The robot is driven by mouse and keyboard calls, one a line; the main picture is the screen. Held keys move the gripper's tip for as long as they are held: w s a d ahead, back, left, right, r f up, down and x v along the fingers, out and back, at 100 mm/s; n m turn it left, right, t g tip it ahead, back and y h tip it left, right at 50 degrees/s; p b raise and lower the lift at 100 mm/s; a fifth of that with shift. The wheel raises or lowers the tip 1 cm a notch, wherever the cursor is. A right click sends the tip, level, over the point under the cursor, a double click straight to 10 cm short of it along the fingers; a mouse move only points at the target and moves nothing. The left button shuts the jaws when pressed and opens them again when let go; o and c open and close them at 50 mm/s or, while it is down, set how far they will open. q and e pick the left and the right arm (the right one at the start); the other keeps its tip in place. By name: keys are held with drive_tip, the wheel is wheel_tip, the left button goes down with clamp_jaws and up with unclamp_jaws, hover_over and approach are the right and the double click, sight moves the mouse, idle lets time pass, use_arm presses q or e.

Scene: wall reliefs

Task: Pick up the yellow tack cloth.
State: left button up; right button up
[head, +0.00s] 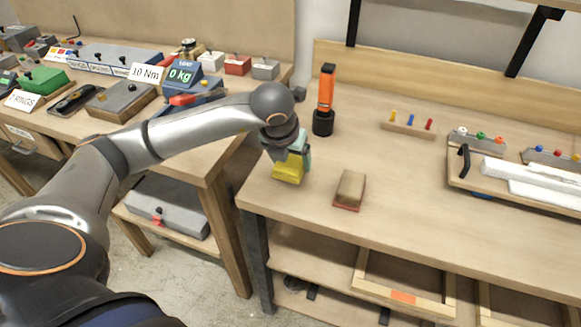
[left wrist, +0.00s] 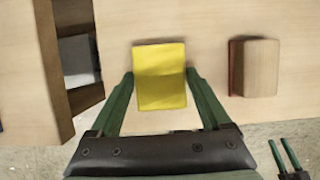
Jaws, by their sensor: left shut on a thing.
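The yellow tack cloth (head: 288,172) is at the near left corner of the right-hand workbench, below my left gripper (head: 287,150). In the left wrist view the cloth (left wrist: 160,76) is a yellow block between the two green fingers of my left gripper (left wrist: 161,80), which is shut on it. The frames do not clearly show whether its underside touches the bench. My right gripper (left wrist: 284,154) shows only at the bottom right of the left wrist view, its two green fingers apart with nothing seen between them.
A wood-and-red block (head: 349,190) lies right of the cloth; an orange-and-black tool (head: 325,100) stands behind. A tray with white bars (head: 462,182) is at the right. The bench (head: 400,170) is clear between. A gap separates it from the left table (head: 215,155).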

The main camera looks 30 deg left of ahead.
use_arm(q)
drive_tip(key=s+d+r, duration=0.6)
drive_tip(key=d+r, duration=0.3)
drive_tip(key=d, duration=0.3)
drive_tip(key=shift+s+d+r+p, duration=0.2)
drive_tip(key=shift+s+r+p, duration=0.1)
drive_tip(key=shift+r+p, duration=0.1)
drive_tip(key=shift+f, duration=0.1)
drive_tip(key=o, duration=0.7)
drive_tip(key=c, duration=0.5)
drive_tip(key=shift+w, duration=0.1)
drive_tip(key=shift+c, duration=0.2)
